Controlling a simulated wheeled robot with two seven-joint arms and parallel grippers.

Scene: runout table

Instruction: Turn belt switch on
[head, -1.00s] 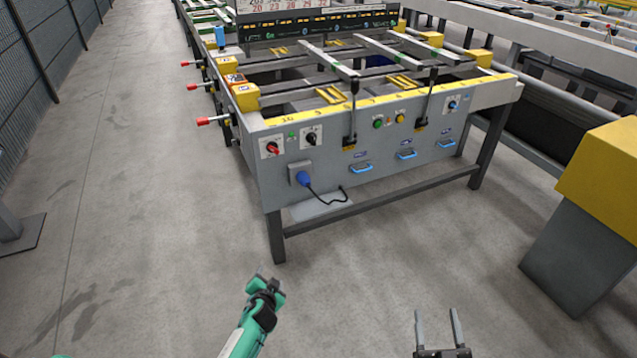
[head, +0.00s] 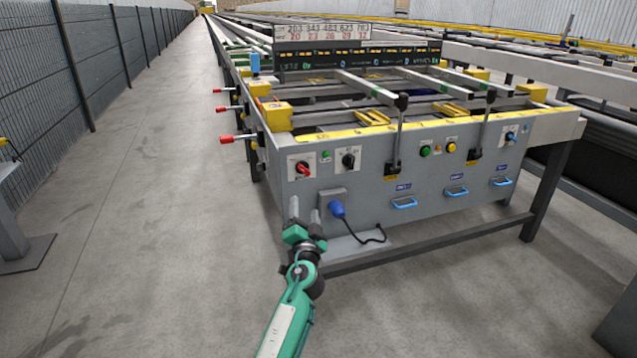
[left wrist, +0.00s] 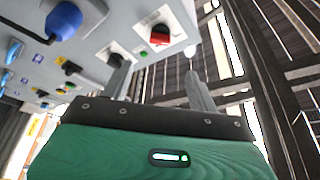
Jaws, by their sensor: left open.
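The grey control panel (head: 365,180) on the table's front end carries several switches. A red rotary switch (head: 303,169) is at its left, with a black rotary switch (head: 349,160) beside it and a small blue switch (head: 511,136) at the far right. I cannot read which one is labelled belt. My left gripper (head: 304,213) is open and empty, below the red switch and left of the blue plug. In the left wrist view the red switch (left wrist: 159,36) and a black switch (left wrist: 115,60) lie beyond the open fingers (left wrist: 160,85), apart from them. My right gripper is out of view.
The blue plug (head: 338,210) and its cable stick out close to my left gripper. Red-tipped levers (head: 238,138) jut from the table's left side. Black-knobbed levers (head: 398,130) and blue handles (head: 405,203) are on the front. The floor (head: 150,220) at left is clear.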

